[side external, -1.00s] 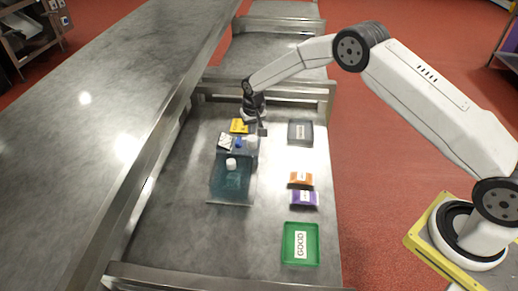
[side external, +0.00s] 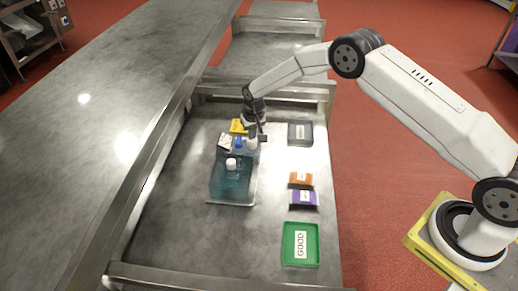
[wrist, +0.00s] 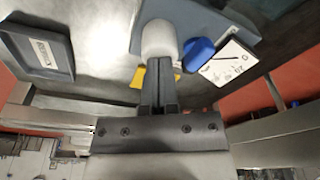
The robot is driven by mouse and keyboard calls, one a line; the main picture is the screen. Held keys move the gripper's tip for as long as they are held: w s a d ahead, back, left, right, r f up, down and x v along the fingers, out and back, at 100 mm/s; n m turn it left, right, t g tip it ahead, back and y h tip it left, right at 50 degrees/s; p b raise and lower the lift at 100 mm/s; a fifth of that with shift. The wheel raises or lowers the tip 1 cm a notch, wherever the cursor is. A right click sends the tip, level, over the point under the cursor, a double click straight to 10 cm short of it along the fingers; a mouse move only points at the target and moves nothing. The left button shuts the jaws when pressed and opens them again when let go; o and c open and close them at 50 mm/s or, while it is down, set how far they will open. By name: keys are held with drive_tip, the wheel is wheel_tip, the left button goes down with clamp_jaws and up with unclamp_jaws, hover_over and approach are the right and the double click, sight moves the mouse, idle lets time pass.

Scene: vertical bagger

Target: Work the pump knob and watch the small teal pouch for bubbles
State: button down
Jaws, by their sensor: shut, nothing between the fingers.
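My gripper (side external: 257,137) is shut and empty over the back right of the tank unit. In the wrist view its fingertips (wrist: 160,66) are right at a white rounded knob (wrist: 158,38); I cannot tell if they touch it. A blue knob (wrist: 198,53) sits beside the white one, with a white dial card (wrist: 228,63) next to it. A clear teal-tinted tank (side external: 231,182) stands in front, with a second white knob (side external: 231,162) at its back edge. I cannot make out a separate small teal pouch or any bubbles.
An orange pouch (side external: 301,180) and a purple pouch (side external: 303,198) lie right of the tank. A green tray labelled GOOD (side external: 300,261) is at front right, a dark grey labelled tray (side external: 300,144) at back right. A yellow item (side external: 238,126) lies behind the unit. Bench front is clear.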

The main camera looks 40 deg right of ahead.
drive_tip(key=shift+f, duration=0.75)
drive_tip(key=shift+r, duration=1.15)
drive_tip(key=shift+f, duration=0.95)
drive_tip(key=shift+r, duration=0.95)
drive_tip(key=shift+f, duration=1)
idle(0.4)
drive_tip(key=shift+r, duration=1.15)
drive_tip(key=shift+r, duration=2.85)
